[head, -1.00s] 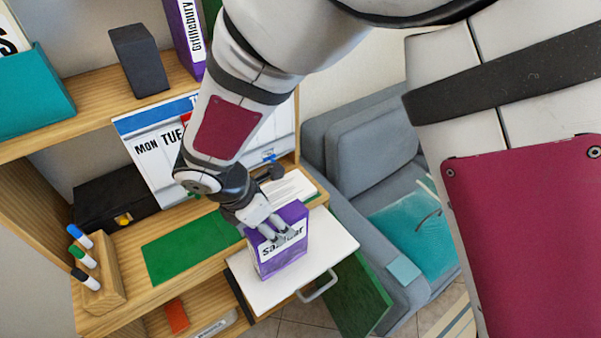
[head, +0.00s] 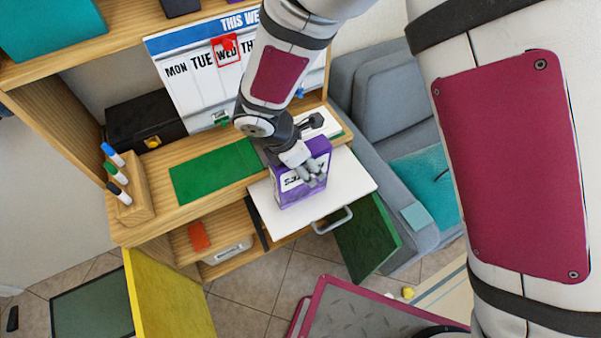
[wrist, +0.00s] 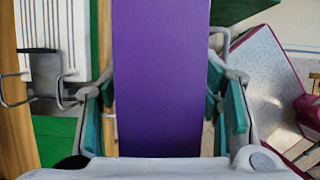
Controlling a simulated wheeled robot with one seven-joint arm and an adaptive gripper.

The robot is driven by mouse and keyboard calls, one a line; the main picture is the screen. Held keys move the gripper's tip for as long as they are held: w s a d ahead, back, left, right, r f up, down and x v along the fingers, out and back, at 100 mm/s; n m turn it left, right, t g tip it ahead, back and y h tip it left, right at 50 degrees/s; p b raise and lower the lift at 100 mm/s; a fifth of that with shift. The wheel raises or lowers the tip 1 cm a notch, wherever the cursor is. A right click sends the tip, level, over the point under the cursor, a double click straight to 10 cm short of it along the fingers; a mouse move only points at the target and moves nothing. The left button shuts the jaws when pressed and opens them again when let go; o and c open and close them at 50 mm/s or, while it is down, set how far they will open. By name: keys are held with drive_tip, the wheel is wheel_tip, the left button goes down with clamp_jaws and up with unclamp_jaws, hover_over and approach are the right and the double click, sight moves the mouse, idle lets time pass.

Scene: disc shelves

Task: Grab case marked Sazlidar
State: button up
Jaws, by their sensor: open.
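The purple case (head: 290,199) stands upright on a white pull-out board (head: 345,190). Its white label, with dark letters, is partly covered by my fingers in the head view now; an earlier head frame shows "saz" and "ar" around the fingers. My gripper (head: 311,172) is at the upper part of the case. In the wrist view the case (wrist: 160,75) fills the space between my two teal-padded fingers. The jaws (wrist: 163,105) are open, one finger on each side, with a narrow gap visible at each side.
A green mat (head: 212,171) lies on the wooden desk left of the board. A pen holder (head: 135,190), black box (head: 145,120) and weekly calendar (head: 195,85) are farther left and behind. A grey sofa (head: 375,110) stands right. A green panel (head: 367,238) is below the board.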

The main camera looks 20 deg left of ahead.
drive_tip(key=shift+f, duration=0.25)
idle(0.5)
clamp_jaws()
